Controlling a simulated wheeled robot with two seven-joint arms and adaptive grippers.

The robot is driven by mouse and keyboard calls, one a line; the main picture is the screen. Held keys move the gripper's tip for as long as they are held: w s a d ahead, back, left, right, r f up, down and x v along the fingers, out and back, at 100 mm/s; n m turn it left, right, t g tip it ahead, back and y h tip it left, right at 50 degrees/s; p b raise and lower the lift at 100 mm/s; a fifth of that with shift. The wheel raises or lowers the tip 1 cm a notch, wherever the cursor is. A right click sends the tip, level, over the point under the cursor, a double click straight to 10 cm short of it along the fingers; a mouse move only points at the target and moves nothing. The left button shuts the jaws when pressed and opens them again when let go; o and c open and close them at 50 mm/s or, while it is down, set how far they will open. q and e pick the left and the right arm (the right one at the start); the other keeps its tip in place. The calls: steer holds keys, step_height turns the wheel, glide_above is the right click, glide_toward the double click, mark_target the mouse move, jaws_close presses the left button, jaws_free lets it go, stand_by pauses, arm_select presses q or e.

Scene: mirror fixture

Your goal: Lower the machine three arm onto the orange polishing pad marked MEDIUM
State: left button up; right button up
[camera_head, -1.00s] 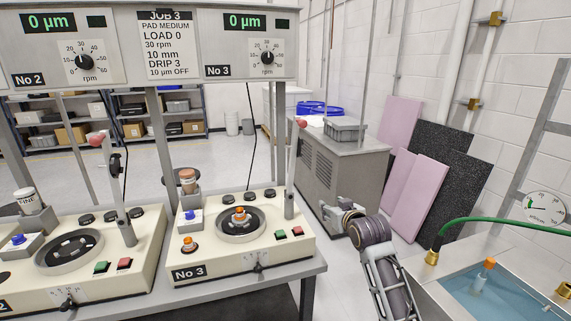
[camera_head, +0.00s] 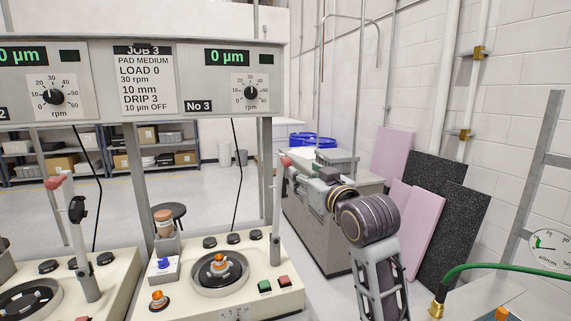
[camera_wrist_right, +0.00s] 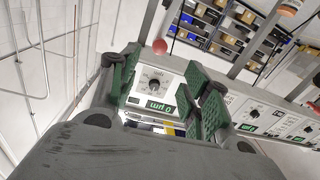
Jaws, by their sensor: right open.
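Machine No 3 (camera_head: 243,305) stands at the lower middle of the head view. Its arm (camera_head: 277,215) stands upright at the right rear and ends in a red knob (camera_head: 286,161). An orange-topped piece (camera_head: 218,261) sits at the centre of its dark round platter (camera_head: 240,283). A similar orange piece (camera_head: 157,298) sits at the front left. No MEDIUM mark is legible on either. My right gripper (camera_head: 302,169) is open beside the red knob, on its right. In the wrist view, the knob (camera_wrist_right: 159,46) shows beyond the open green-padded fingers (camera_wrist_right: 163,75). My left gripper is out of view.
The display panel (camera_head: 197,107) and job card (camera_head: 148,80) span above the machines. The neighbouring machine (camera_head: 115,280) has its own upright arm on the left. A grey cabinet (camera_head: 310,230) stands behind my right arm. A green hose (camera_head: 500,266) lies at the right.

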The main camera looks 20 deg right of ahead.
mark_target(288, 164)
steer(key=shift+w, duration=0.1)
steer(key=w, duration=0.6)
steer(key=w+p, duration=0.1)
steer(key=w, duration=0.2)
steer(key=shift+w+a, duration=0.3)
steer(key=shift+a, duration=0.1)
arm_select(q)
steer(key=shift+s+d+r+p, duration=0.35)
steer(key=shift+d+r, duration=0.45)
arm_select(e)
steer(key=shift+w+a, duration=0.2)
steer(key=shift+w, duration=1.8)
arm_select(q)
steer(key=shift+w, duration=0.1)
arm_select(e)
steer(key=shift+c, duration=0.3)
